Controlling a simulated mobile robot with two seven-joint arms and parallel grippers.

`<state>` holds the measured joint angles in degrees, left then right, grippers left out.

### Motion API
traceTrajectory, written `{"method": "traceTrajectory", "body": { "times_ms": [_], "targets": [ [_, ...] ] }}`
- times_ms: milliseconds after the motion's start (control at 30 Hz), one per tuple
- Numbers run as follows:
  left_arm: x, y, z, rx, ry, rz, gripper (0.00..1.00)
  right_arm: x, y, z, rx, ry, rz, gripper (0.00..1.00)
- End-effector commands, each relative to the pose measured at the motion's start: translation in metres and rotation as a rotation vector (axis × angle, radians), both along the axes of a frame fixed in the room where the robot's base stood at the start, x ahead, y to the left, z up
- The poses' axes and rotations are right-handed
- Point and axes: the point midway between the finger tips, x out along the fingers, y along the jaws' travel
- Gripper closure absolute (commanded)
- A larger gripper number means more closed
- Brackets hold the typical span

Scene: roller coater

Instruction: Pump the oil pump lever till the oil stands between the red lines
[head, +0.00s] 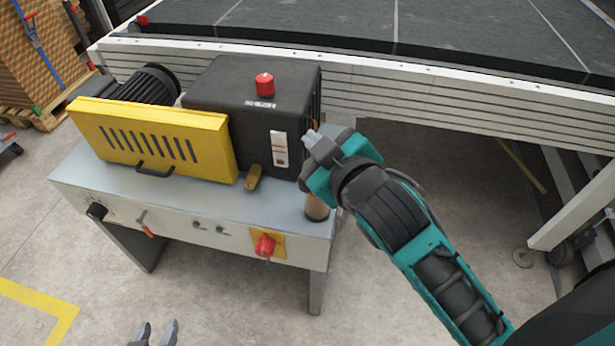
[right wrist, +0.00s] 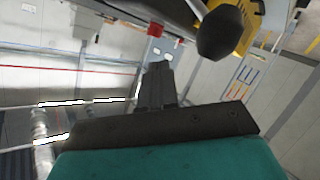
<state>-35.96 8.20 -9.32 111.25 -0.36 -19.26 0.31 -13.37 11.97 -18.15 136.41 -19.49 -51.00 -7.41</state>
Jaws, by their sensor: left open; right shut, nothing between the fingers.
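A white sight gauge (head: 279,149) with small red marks is on the front of the black box (head: 225,100); its oil level is too small to read. My right gripper (head: 312,138) is shut and empty just right of the gauge, at the box's right end. A brown cylinder (head: 317,209), possibly the pump body, stands partly hidden under it. In the right wrist view a dark round knob (right wrist: 222,33) on a pale rod, likely the pump lever, is above and right of my shut fingers (right wrist: 155,85), apparently apart. My left gripper (head: 156,333) is open and empty at the bottom edge.
A yellow slotted guard (head: 150,135) and dark motor (head: 145,84) share the grey bench (head: 200,190). A red switch (head: 265,246) and a small red lever (head: 147,226) stick out in front. A conveyor (head: 400,75) runs behind. Floor in front is clear.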

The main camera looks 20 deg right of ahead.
Motion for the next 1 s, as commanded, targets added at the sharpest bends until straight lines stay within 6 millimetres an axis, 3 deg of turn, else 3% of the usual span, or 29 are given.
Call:
{"method": "traceTrajectory", "body": {
  "times_ms": [200,333,500,600,700,800,1000],
  "targets": [
    [0.000,0.000,0.000,0.000,0.000,0.000,0.57,0.025,0.033,0.077,-0.143,-0.356,0.127,1.00],
    [0.000,0.000,0.000,0.000,0.000,0.000,0.57,0.026,0.064,0.132,-0.262,-0.620,0.228,1.00],
    [0.001,0.000,0.000,0.000,-0.002,0.000,0.57,0.003,0.114,0.195,-0.457,-1.001,0.384,1.00],
    [0.002,0.000,0.001,-0.001,-0.003,0.000,0.57,-0.021,0.146,0.219,-0.585,-1.225,0.486,1.00],
    [0.002,0.000,0.001,0.000,-0.004,0.001,0.57,-0.049,0.175,0.230,-0.720,-1.443,0.596,1.00],
    [0.003,0.000,0.001,-0.001,-0.005,0.001,0.57,-0.078,0.201,0.229,-0.861,-1.654,0.714,1.00],
    [0.002,0.000,0.001,0.000,-0.004,0.001,0.57,-0.123,0.234,0.192,-1.162,-2.029,0.992,1.00]
  ]
}}
